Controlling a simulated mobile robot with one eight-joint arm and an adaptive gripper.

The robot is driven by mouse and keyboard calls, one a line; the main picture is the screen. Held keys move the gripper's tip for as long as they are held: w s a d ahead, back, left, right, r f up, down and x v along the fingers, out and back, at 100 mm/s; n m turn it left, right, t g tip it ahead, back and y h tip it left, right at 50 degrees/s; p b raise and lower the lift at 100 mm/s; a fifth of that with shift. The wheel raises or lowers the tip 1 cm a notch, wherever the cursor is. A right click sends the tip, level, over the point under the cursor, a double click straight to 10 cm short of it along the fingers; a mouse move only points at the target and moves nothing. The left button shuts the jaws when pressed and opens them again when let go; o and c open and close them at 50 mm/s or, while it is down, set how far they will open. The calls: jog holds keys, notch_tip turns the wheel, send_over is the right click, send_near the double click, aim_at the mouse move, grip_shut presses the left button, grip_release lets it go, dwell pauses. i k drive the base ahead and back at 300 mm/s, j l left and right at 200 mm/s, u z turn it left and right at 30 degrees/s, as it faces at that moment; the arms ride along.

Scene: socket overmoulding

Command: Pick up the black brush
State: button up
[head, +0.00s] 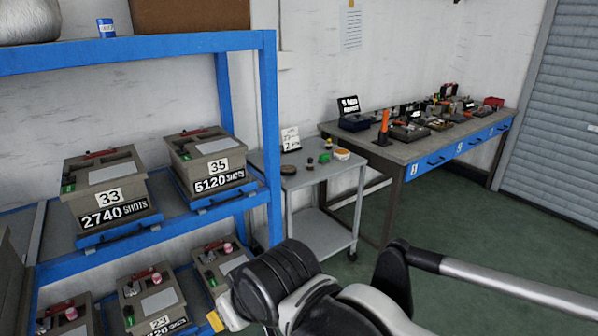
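I cannot make out a black brush for certain. Several small objects lie on the top of a grey cart (315,176) in the middle of the head view. Among them are a dark brownish round item (288,169), a dark green item (325,158) and a white and orange item (342,154). They are too small to name surely. My arm crosses the bottom of the view, in front of the cart and nearer to me. My gripper's fingers do not show.
A blue rack (268,130) holding numbered grey mould boxes (103,190) fills the left. A workbench (345,131) with blue drawers, cluttered with tools and small boxes, stands along the back wall. Green floor (430,215) is open at the right, before a roller shutter (560,120).

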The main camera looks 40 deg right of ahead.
aim_at(309, 166)
jog(key=z, duration=1.3)
jog(key=u, duration=1.95)
jog(key=z, duration=1.95)
jog(key=i+z, duration=0.15)
jog(key=i, duration=0.3)
jog(key=i+j+z, duration=0.1)
jog(key=i, duration=0.35)
jog(key=i+j+z, duration=0.15)
jog(key=i, duration=0.3)
jog(key=i+j+z, duration=0.15)
jog(key=i+j, duration=0.15)
jog(key=i, duration=0.15)
jog(key=i+j+z, duration=0.1)
jog(key=i+j, duration=0.15)
jog(key=i, duration=0.15)
